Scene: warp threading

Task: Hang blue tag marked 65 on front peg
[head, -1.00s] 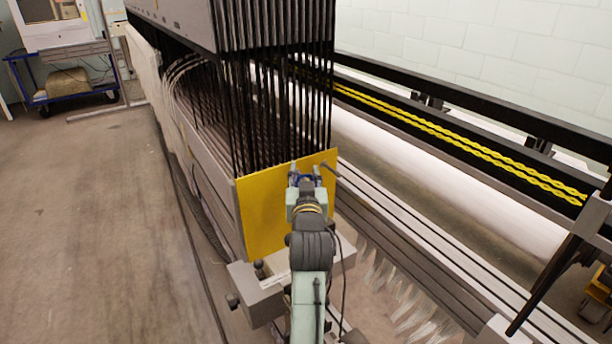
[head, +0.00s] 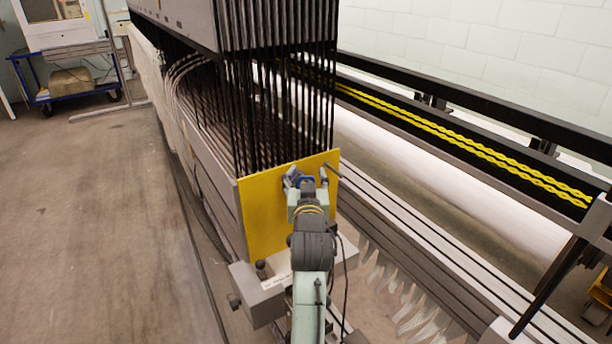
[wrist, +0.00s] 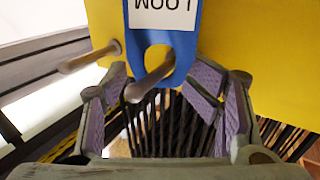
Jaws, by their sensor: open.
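The blue tag (wrist: 188,30) hangs flat near the yellow panel (wrist: 230,60) in the wrist view. Its white label shows upside-down letters that look like "LOOM"; no 65 is visible. A peg (wrist: 148,84) passes through the opening at the tag's end. A second peg (wrist: 90,58) sticks out to the left, bare. My gripper (wrist: 163,90) is open, its purple-padded fingers apart on either side of the tag's end and not clasping it. In the head view my gripper (head: 307,178) is in front of the panel, with a bit of blue tag (head: 306,183) between the fingers.
Dark vertical rods (head: 285,110) of the loom rise behind the panel. A grey block with a knob (head: 262,298) sits below it. Long rails (head: 430,240) run to the right. The floor (head: 90,220) at left is clear.

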